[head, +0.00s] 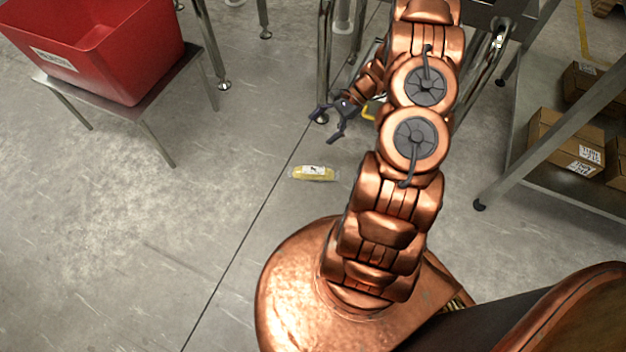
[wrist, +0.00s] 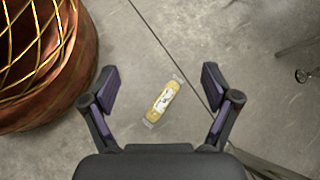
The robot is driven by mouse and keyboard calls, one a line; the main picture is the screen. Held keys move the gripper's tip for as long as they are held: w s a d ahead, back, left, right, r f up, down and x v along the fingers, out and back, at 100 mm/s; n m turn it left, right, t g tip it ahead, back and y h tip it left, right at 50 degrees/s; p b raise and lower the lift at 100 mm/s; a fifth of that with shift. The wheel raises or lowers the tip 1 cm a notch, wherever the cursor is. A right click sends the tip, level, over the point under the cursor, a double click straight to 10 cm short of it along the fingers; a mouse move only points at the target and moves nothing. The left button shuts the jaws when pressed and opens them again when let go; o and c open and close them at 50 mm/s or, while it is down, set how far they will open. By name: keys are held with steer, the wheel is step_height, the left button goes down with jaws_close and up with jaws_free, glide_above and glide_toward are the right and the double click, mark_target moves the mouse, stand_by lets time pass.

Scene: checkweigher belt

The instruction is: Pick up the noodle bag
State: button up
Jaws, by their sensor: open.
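The noodle bag (head: 314,173) is a small yellow pack with a white label and clear ends, lying flat on the grey concrete floor. In the wrist view the noodle bag (wrist: 164,101) lies between and below my two fingers, tilted, with floor all around it. My gripper (head: 324,124) is open and empty, above the floor and beyond the bag in the head view. The wrist view shows the fingers (wrist: 162,88) spread wide, touching nothing. The bag is fully visible in both views.
A red bin (head: 120,60) stands on a metal stand (head: 160,103) at the left. Metal legs of a frame (head: 326,50) rise behind my gripper. A shelf (head: 560,190) with cardboard boxes (head: 565,140) is at the right. The floor around the bag is clear.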

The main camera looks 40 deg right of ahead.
mark_target(325, 171)
steer(key=d+f+m+t+b, duration=0.2)
steer(key=f+b, duration=0.1)
steer(key=f, duration=0.7)
steer(key=s+d+f+m+t+b, duration=0.1)
steer(key=d+f+m+t+b, duration=0.1)
steer(key=f, duration=0.8)
steer(key=d+f+m+t+b, duration=0.2)
steer(key=f+m+b, duration=0.2)
steer(key=f, duration=0.6)
steer(key=shift+s+d+f+t+y+b, duration=0.2)
steer(key=shift+d+f+t+y+b, duration=0.15)
steer(key=shift+b, duration=0.85)
steer(key=shift+a+f, duration=0.1)
steer(key=shift+a, duration=0.05)
steer(key=shift+b+x, duration=0.55)
steer(key=shift+x, duration=0.65)
steer(key=w+f+b, duration=0.1)
steer(key=w+a+f+b, duration=0.1)
steer(key=shift+w+a+b, duration=0.2)
steer(key=shift+a+b, duration=0.05)
steer(key=shift+b, duration=0.05)
steer(key=shift+w+a+f+b, duration=0.15)
steer(key=shift+w+a+b, duration=0.2)
steer(key=shift+w+a, duration=0.4)
steer(key=shift+s, duration=0.1)
steer(key=c, duration=1.5)
steer(key=shift+o, duration=0.2)
